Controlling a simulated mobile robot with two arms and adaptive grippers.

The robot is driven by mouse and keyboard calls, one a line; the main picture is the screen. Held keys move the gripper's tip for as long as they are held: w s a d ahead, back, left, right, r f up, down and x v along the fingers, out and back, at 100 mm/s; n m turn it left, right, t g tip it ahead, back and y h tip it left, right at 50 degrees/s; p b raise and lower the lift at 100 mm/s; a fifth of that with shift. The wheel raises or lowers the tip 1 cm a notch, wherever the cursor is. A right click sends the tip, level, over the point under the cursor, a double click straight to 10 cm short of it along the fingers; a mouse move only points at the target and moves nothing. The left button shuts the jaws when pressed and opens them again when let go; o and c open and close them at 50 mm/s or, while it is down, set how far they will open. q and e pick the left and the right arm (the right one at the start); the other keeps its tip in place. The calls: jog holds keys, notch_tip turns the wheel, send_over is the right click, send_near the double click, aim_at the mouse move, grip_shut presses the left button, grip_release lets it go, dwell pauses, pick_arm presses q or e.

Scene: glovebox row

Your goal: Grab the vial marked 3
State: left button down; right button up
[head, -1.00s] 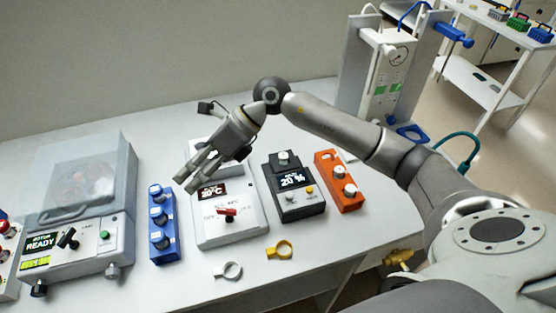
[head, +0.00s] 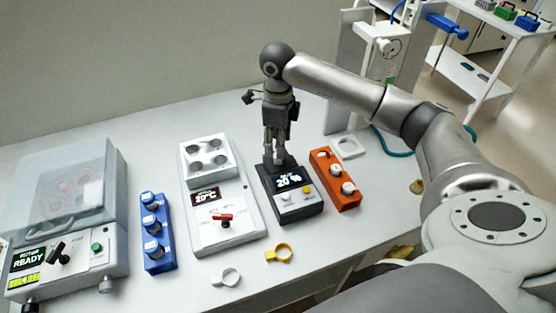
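Several small capped vials stand in racks, and I cannot read a 3 on any of them. My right gripper (head: 275,162) points straight down at the far end of a black device (head: 297,212) whose display reads 20. Its fingers hide the device's top there, so I cannot tell whether they hold anything. My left gripper is out of view.
A white heater block (head: 228,238) with a red switch stands left of the black device. A centrifuge with a clear lid (head: 70,180) is at far left. The back left table is clear.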

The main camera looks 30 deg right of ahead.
aim_at(278, 162)
notch_tip(278, 162, down, 4)
jog(key=shift+w+d+f+p, duration=0.15)
jog(key=shift+p, duration=0.95)
jog(key=shift+f, duration=0.35)
jog(key=shift+c, duration=0.4)
jog(key=c, duration=1)
